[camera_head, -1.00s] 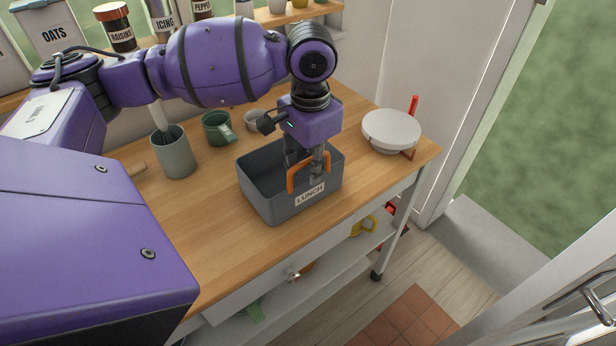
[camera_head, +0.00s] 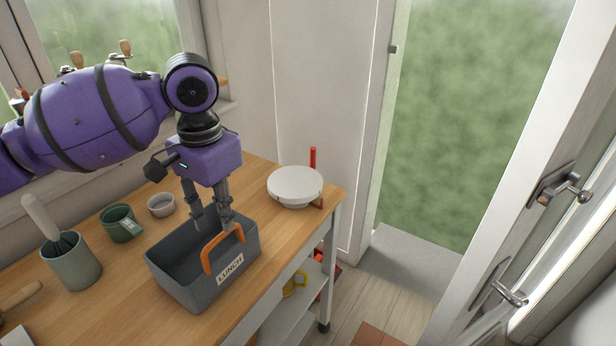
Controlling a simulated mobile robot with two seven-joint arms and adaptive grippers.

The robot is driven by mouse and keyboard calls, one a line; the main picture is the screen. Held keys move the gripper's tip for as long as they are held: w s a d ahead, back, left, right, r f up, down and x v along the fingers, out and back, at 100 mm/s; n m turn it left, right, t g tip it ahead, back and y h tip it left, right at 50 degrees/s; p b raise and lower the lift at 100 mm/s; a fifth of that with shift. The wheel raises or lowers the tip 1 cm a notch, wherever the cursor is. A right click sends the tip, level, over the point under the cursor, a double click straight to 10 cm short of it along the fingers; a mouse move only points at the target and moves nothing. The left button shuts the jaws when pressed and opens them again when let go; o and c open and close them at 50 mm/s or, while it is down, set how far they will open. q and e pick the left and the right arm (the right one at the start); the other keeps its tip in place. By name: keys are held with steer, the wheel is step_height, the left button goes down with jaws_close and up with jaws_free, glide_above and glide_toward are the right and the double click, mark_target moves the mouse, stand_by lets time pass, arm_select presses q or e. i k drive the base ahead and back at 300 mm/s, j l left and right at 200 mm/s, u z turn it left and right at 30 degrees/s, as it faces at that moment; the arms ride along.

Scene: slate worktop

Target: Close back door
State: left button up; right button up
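The back door (camera_head: 535,215) stands open at the right of the view. It is a white door with glazing, a metal lever handle (camera_head: 510,294) and a knob-like latch (camera_head: 566,190) above it. The doorway beside it is open to blurred green outside. My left gripper (camera_head: 212,222) is over the grey lunch box (camera_head: 190,290) on the wooden worktop, well left of the door. Its fingers are apart, with no object visible between them, and the tips are close to the box's orange handle (camera_head: 208,258). My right gripper is out of view.
A white round lidded item (camera_head: 295,185) sits at the worktop's right end. A green mug (camera_head: 121,224), a small bowl (camera_head: 161,205) and a utensil pot (camera_head: 72,262) stand at the left. Floor (camera_head: 375,300) shows between worktop and door; a grey step (camera_head: 415,262) lies outside.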

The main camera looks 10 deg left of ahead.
mark_target(571, 125)
steer(key=z, duration=1.25)
